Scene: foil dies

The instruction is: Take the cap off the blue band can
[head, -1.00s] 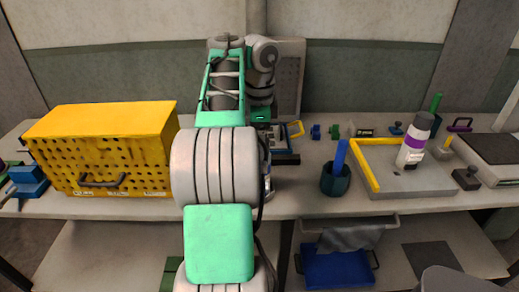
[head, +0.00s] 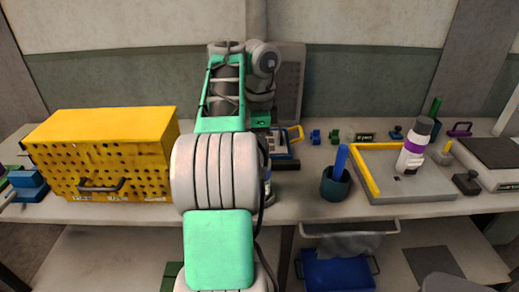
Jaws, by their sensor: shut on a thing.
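My arm fills the middle of the head view and hides my gripper. A sliver of a pale, can-like thing with a bluish patch (head: 267,186) shows at the arm's right edge. It may be the blue band can, but most of it is hidden, and I cannot see its cap or whether my gripper touches it. A white can with a purple band and dark grey cap (head: 413,148) stands on the grey tray at right.
A yellow perforated box (head: 105,155) stands left of my arm. A dark cup (head: 336,185) holding a blue stick stands to the right. The grey tray (head: 415,194) has a yellow edge bar (head: 366,172). Small blue and green pieces (head: 316,137) sit behind. Bare bench shows between cup and arm.

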